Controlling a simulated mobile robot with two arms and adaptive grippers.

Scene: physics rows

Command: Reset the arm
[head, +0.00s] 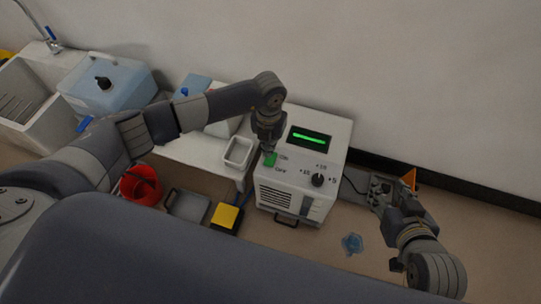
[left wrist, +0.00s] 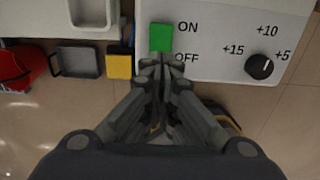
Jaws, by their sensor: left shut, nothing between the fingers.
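My left arm reaches across the head view to a white machine (head: 325,150) with a lit green display. My left gripper (head: 267,152) points down at the machine's front left corner, close to a green switch (head: 270,159). In the left wrist view the left gripper (left wrist: 160,66) is shut and empty, its tips just below the green switch (left wrist: 160,37) and beside the OFF label. I cannot tell whether they touch the panel. My right gripper (head: 378,190) is at the right of the machine, low over the floor; its finger opening is unclear.
A black knob (left wrist: 259,66) is on the panel's right. A white tray (head: 238,152) stands left of the machine. A red bucket (head: 141,186), a grey tray (head: 188,206) and a yellow-topped box (head: 226,217) are on the floor. A blue item (head: 352,243) lies front right.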

